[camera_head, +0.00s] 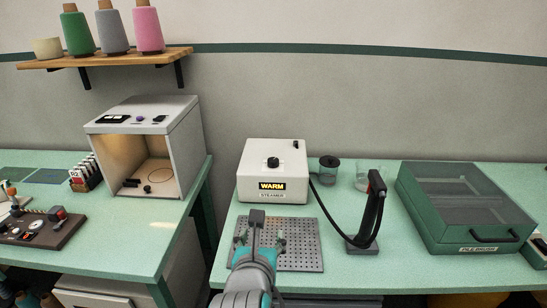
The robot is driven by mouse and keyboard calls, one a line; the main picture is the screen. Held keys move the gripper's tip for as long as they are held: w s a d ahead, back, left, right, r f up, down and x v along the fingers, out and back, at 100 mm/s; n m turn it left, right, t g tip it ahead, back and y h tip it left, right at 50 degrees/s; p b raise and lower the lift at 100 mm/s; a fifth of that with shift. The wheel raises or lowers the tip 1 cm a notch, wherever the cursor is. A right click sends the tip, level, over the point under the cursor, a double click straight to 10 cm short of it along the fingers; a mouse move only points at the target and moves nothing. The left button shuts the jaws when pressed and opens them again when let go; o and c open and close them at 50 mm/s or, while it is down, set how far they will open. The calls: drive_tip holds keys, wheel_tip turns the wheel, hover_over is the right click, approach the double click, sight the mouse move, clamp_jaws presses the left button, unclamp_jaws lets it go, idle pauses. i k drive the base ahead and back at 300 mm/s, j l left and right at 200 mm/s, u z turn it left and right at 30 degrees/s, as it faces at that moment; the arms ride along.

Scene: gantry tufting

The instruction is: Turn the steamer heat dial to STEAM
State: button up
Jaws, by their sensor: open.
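The steamer (253,186) is a white box on the right-hand green bench, against the grey wall. My gripper (260,237) is in front of the steamer, over the perforated plate, and appears open and empty. It is apart from the dial. My arm hides part of the plate, and the dial's pointer is too small to read.
The perforated plate (302,255) lies in front of the steamer. A black hose runs from the steamer to an upright handpiece (372,215) on a stand. A green lidded case (465,200) is at right. A lit grey booth (187,150) stands left, across a gap between benches.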

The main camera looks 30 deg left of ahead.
sight(272, 162)
drive_tip(key=i+j, duration=0.7)
drive_tip(key=i, duration=0.1)
